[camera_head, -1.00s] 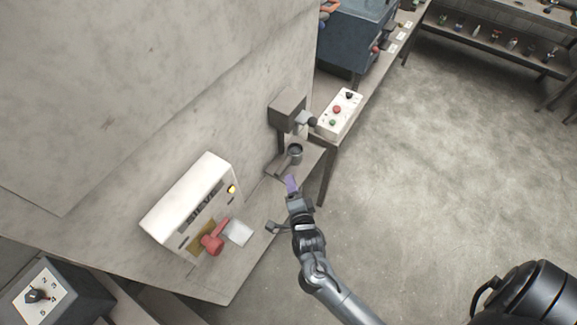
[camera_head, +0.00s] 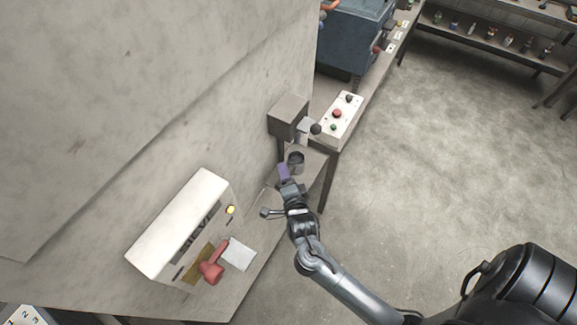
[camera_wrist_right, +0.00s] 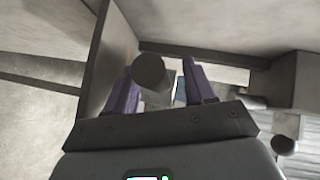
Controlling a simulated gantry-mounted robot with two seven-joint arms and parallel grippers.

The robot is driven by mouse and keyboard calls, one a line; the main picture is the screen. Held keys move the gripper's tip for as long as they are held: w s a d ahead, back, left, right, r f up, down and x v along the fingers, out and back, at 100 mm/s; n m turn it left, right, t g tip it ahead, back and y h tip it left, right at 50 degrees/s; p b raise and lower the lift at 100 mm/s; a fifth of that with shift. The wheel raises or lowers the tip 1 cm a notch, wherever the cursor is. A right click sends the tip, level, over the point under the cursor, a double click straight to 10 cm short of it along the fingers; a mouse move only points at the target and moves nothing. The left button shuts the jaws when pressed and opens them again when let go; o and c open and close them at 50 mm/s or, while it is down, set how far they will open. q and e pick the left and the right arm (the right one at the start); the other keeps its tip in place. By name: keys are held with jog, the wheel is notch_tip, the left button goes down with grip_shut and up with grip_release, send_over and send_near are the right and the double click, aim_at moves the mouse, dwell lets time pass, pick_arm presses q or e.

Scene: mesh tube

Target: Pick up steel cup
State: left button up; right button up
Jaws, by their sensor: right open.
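The steel cup (camera_head: 296,158) is a small dark grey cup, standing on a narrow ledge under a grey box-shaped dispenser (camera_head: 289,117). My right gripper (camera_head: 284,172) has purple fingers and is just in front of the cup, slightly left of it in the head view. In the right wrist view, the open fingers (camera_wrist_right: 157,85) stand on either side of a grey cylinder (camera_wrist_right: 150,70), which looks like the cup. I cannot tell whether either finger touches it. My left gripper is not in view.
A white box marked SIEVE (camera_head: 180,225) with a red handle (camera_head: 212,270) stands on the bench at left. A white button panel (camera_head: 338,119) is beyond the cup. A black knob (camera_head: 316,129) sits close above the cup. Open floor lies to the right.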

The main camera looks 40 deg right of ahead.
jog(key=shift+w+d+f, duration=0.1)
jog(key=shift+w+d, duration=0.05)
jog(key=shift+w, duration=0.1)
jog(key=shift+s, duration=0.15)
jog(key=shift+c, duration=0.9)
grip_shut()
jog(key=shift+r, duration=0.25)
